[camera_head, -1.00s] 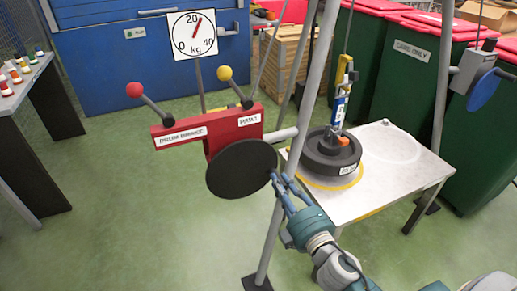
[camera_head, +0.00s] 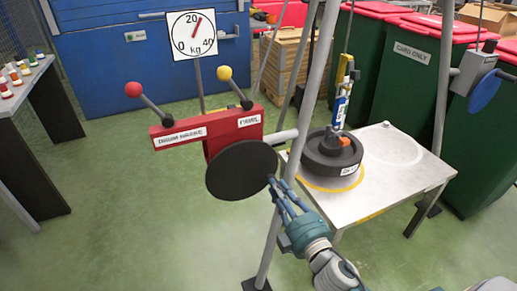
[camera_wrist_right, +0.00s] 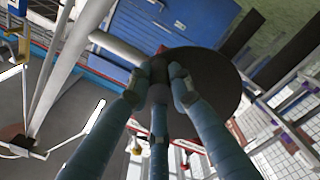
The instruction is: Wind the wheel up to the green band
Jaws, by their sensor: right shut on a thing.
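A dark, thick wheel (camera_head: 318,163) hangs from or rests under a blue, white and yellow strap-like hanger (camera_head: 341,100), over a yellow ring on a pale table. I cannot tell if it touches the table. A round black crank disc (camera_head: 240,170) sits on the frame leg, under a red lever box (camera_head: 228,126). My right gripper (camera_head: 276,185) is at the disc's right edge. In the right wrist view its three fingers are shut on a dark crank handle (camera_wrist_right: 159,72) in front of the disc. No green band can be made out. My left gripper is not in view.
The dial (camera_head: 192,35) has its red needle just past 20 kg. Red-ball (camera_head: 133,89) and yellow-ball (camera_head: 225,73) levers rise from the box. A grey frame leg (camera_head: 300,120) stands beside the disc. Green bins (camera_head: 405,85) stand behind the pale table (camera_head: 405,185).

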